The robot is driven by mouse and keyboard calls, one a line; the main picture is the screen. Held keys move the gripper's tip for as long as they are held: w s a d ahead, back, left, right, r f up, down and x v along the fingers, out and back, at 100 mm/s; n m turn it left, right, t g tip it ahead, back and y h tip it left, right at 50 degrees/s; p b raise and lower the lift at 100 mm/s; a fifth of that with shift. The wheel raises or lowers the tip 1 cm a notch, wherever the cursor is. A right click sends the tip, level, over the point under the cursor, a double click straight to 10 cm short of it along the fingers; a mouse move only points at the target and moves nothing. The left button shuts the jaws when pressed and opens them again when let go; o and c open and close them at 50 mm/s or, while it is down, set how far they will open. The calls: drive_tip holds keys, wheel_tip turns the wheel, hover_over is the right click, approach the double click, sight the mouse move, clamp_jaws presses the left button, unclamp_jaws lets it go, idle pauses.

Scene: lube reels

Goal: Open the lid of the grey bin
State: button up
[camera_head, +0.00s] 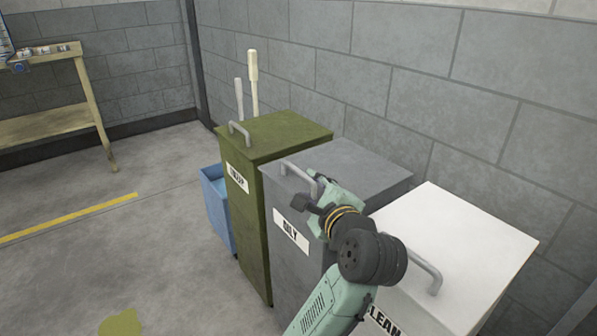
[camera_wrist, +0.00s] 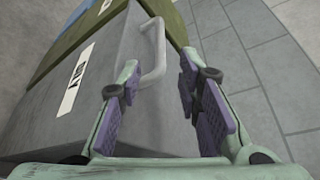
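The grey bin (camera_head: 290,255), with a white label reading "OILY", stands in the middle of a row of three bins. Its grey lid (camera_head: 358,165) is closed, with a bar handle (camera_head: 299,178) near the front edge. The handle (camera_wrist: 157,52) also shows in the wrist view, its near end between my two fingers, closer to the left one. My gripper (camera_head: 316,198) is at the lid's front edge, beside the handle. In the wrist view my gripper (camera_wrist: 160,72) is open, with a wide gap between its purple pads. I cannot tell whether a finger touches the handle.
A green bin (camera_head: 247,210) stands left of the grey bin, and a white bin (camera_head: 460,245) stands close on its right. A grey block wall (camera_head: 430,60) runs behind them. A blue container (camera_head: 214,195) is beyond the green bin. The floor at left is mostly free.

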sight(303, 177)
drive_tip(key=x, duration=0.9)
drive_tip(key=shift+w+a, duration=0.1)
drive_tip(key=shift+w, duration=0.05)
clamp_jaws()
drive_tip(key=shift+f, duration=0.1)
idle(0.4)
